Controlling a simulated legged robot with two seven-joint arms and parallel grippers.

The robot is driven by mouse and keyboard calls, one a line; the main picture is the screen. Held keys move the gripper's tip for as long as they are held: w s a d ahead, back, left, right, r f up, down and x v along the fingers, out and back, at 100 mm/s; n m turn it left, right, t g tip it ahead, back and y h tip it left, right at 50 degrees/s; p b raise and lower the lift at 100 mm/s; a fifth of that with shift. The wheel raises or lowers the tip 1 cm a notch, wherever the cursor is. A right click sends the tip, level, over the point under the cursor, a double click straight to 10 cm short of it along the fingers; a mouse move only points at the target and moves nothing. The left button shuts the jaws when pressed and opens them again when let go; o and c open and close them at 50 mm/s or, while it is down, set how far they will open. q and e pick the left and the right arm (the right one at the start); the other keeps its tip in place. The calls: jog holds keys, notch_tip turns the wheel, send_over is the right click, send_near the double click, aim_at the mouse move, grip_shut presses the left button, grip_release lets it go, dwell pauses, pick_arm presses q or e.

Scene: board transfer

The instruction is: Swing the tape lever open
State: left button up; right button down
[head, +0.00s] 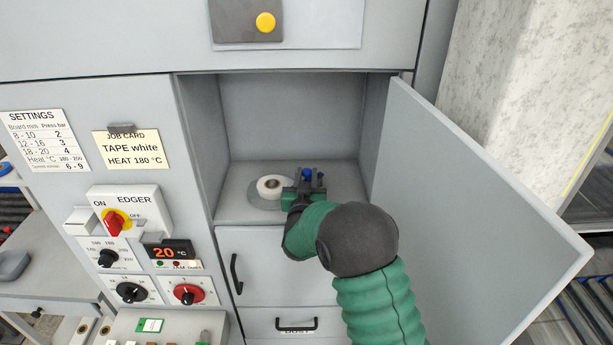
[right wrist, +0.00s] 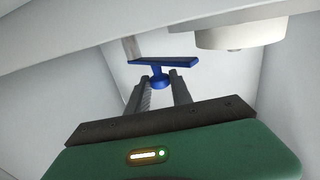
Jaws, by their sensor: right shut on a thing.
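The tape lever (right wrist: 175,63) is a blue flat arm with a short round knob in the right wrist view. In the head view small blue parts of it (head: 307,174) show just past my fingers. My right gripper (right wrist: 160,80) is shut on the lever's knob, with a dark finger on each side. In the head view my right gripper (head: 306,185) is inside the open compartment, and the hand hides most of the lever. A white tape roll (head: 270,183) lies on a grey round plate left of the gripper. My left gripper is not in view.
The compartment door (head: 460,190) stands wide open on the right of my arm. The compartment's left wall (head: 203,145) and floor (head: 235,211) bound the space. A control panel with an EDGER switch (head: 117,222) is at the left. Drawers with black handles (head: 297,325) are below.

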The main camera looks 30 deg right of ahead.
dwell(0.8)
jog(key=n+t+y+b, duration=0.1)
jog(key=b, duration=0.1)
jog(key=s+d+n+t+y+b, duration=0.1)
jog(key=y+b, duration=0.1)
jog(key=b, duration=0.1)
jog(key=n+y+b, duration=0.1)
jog(key=b, duration=0.1)
jog(key=shift+s+d+f+t+y, duration=0.1)
jog(key=shift+s+d+t+y, duration=0.1)
jog(key=shift+s+t+y, duration=0.15)
jog(key=shift+n+y+b, duration=0.25)
jog(key=shift+n+b, duration=0.15)
jog(key=shift+b, duration=0.05)
jog(key=shift+a+r+n+y, duration=0.2)
jog(key=shift+n+y, duration=0.1)
jog(key=shift+y, duration=0.2)
jog(key=shift+s+d, duration=0.1)
jog(key=c, duration=1.3)
grip_release()
jog(key=shift+o, duration=0.7)
jog(key=shift+f, duration=0.1)
